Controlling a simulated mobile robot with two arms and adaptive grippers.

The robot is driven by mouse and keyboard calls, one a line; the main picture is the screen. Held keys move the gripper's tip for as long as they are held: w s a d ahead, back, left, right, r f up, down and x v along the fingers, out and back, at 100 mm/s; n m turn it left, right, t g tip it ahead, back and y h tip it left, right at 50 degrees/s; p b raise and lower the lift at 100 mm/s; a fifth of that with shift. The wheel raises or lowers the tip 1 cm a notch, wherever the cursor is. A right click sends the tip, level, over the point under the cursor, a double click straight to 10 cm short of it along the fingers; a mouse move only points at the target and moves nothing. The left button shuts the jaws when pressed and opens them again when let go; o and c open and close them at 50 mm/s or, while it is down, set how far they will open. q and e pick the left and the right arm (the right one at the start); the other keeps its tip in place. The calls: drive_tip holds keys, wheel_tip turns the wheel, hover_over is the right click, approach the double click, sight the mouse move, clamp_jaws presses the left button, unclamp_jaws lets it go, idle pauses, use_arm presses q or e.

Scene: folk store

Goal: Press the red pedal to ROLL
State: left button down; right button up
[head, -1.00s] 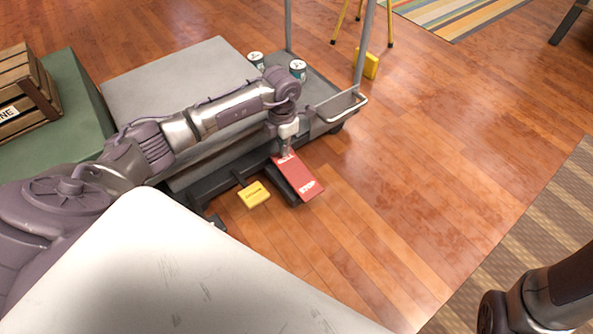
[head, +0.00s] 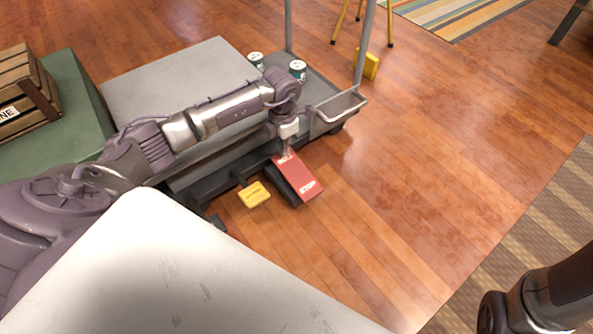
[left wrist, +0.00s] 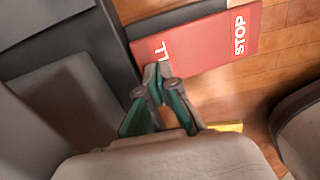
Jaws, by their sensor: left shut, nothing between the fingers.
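The red pedal (head: 304,182) is a tilting plate on a dark base at the lower edge of a grey platform cart (head: 160,88). Its ROLL end is nearer the cart and its STOP end points out over the floor. In the left wrist view the pedal (left wrist: 208,40) shows STOP in full, while my fingertips hide part of ROLL. My left gripper (head: 287,152) points down at the ROLL end, and it also shows in the left wrist view (left wrist: 157,72), shut and empty. I cannot tell how firmly it touches. My right gripper is out of view.
A small yellow pedal (head: 254,195) lies left of the red one. Two cans (head: 298,69) stand on the cart's far end near its upright poles. A white surface (head: 180,275) fills the near foreground. Wooden floor (head: 430,170) to the right is clear.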

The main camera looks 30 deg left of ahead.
sight(285, 157)
use_arm(q)
drive_tip(key=shift+f, duration=0.2)
drive_tip(key=shift+f+b, duration=1)
drive_tip(key=shift+f, duration=0.5)
drive_tip(key=shift+r, duration=0.1)
